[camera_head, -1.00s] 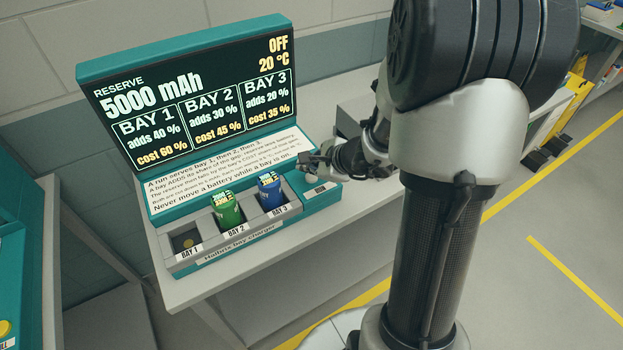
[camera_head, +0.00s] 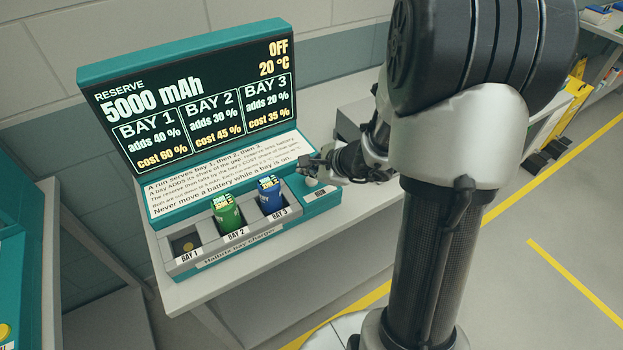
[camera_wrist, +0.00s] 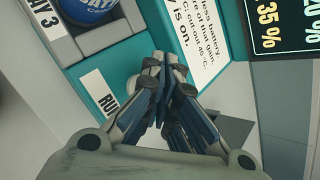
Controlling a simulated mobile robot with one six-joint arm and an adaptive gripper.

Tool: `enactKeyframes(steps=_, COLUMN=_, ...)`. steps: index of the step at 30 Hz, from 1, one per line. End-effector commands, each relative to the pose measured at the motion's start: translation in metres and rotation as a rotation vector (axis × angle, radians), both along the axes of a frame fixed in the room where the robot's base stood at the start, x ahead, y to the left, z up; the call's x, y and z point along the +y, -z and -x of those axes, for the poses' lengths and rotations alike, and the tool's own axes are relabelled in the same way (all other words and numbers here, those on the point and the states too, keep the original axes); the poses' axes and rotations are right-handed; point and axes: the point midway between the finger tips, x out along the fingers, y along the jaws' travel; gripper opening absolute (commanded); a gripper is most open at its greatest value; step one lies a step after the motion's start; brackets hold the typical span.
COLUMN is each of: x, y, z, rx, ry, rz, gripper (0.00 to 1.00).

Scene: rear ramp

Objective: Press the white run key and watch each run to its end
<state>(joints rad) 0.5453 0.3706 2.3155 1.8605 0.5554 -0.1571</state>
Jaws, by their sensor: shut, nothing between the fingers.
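The teal charger has a dark screen (camera_head: 190,100) reading OFF, 20 °C and reserve 5000 mAh. The white run key (camera_head: 311,181) is a small knob on the teal panel at the right of the bays. My gripper (camera_head: 303,166) is shut and empty, with its tips just above and behind the key in the head view; contact is not visible. Bay 1 (camera_head: 185,244) is empty. A green battery (camera_head: 227,212) stands in bay 2 and a blue battery (camera_head: 270,196) in bay 3.
The screen lists bay 1 adds 40 %, cost 60 %; bay 2 adds 30 %, cost 45 %; bay 3 adds 20 %, cost 35 %. A printed card (camera_head: 230,175) says never move a battery while a bay is on. The bench (camera_head: 345,222) is clear at the front right.

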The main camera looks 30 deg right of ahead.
Motion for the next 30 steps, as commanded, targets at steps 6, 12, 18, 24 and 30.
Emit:
enactKeyframes(steps=6, x=0.0000, y=0.0005, z=-0.0001, rx=0.000, ry=0.000, rz=0.000, gripper=0.00)
enactKeyframes(steps=12, x=0.0000, y=0.0058, z=-0.0001, rx=-0.001, ry=0.000, rz=0.001, gripper=0.00)
enactKeyframes(steps=18, x=-0.0001, y=0.0092, z=-0.0002, rx=-0.001, ry=0.001, rz=0.000, gripper=0.00)
enactKeyframes(steps=24, x=-0.0001, y=0.0082, z=-0.0002, rx=0.000, ry=0.000, rz=0.000, gripper=0.00)
enactKeyframes(steps=30, x=-0.0001, y=0.0090, z=-0.0001, rx=0.000, ry=0.000, rz=0.000, gripper=0.00)
